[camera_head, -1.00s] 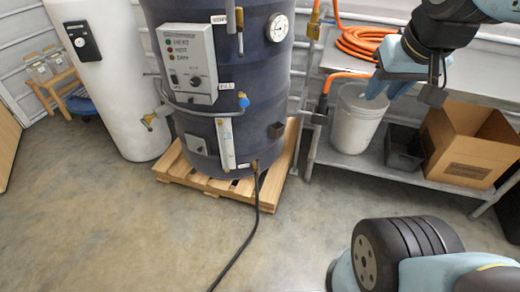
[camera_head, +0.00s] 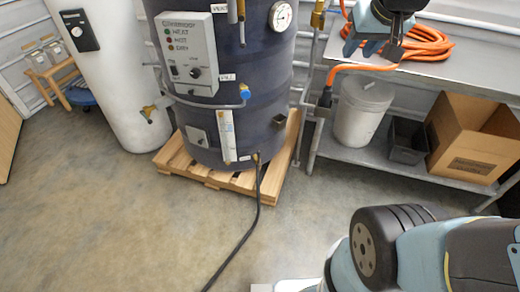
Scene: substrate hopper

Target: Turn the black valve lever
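A small black valve part (camera_head: 325,98), which looks like the black lever, sits on the grey pipe at the end of the orange hose, between the tank and the shelf. It is small, and its exact angle is hard to tell. My gripper (camera_head: 362,48) is at the top, above the bench, to the upper right of the black part and apart from it.
A dark blue tank (camera_head: 225,75) stands on a wooden pallet (camera_head: 270,185). The bench (camera_head: 455,65) carries an orange hose coil (camera_head: 425,42). Below are a white bucket (camera_head: 360,115), a black bin (camera_head: 405,140) and a cardboard box (camera_head: 470,135). A black hose (camera_head: 245,235) crosses the open floor.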

